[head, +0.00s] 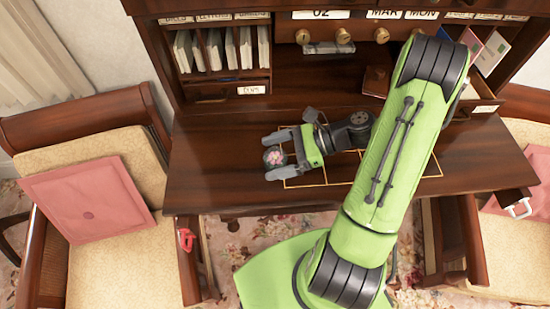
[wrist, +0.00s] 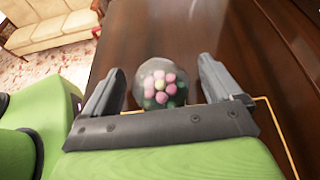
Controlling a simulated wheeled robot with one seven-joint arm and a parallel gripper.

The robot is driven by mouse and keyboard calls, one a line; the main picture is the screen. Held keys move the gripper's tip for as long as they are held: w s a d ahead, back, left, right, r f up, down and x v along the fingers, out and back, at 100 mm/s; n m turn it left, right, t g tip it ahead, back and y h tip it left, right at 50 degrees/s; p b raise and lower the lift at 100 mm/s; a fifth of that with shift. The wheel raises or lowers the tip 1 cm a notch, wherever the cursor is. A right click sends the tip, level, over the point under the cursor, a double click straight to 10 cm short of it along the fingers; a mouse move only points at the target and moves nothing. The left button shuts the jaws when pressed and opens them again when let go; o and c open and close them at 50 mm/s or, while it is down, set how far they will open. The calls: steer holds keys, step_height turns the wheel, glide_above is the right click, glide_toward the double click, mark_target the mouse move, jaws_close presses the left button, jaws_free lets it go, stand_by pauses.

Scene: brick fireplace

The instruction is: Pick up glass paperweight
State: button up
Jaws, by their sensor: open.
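The glass paperweight (head: 274,156) is a clear, dark-looking ball with pink flower-like shapes inside. It rests on the dark wooden desk (head: 225,185), toward its left part. My gripper (head: 270,157) is open, with one finger on each side of the paperweight. In the wrist view the paperweight (wrist: 161,85) sits between the two fingers (wrist: 166,88), with a visible gap on both sides. Its lower edge is hidden behind the gripper's grey palm bar.
Yellow outlines (head: 305,183) mark the desk top under my arm. Letter slots (head: 220,50) with envelopes stand at the back left. A small brown box (head: 376,81) sits at the back. The desk's left front is clear.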

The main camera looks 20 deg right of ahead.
steer(key=c, duration=1.3)
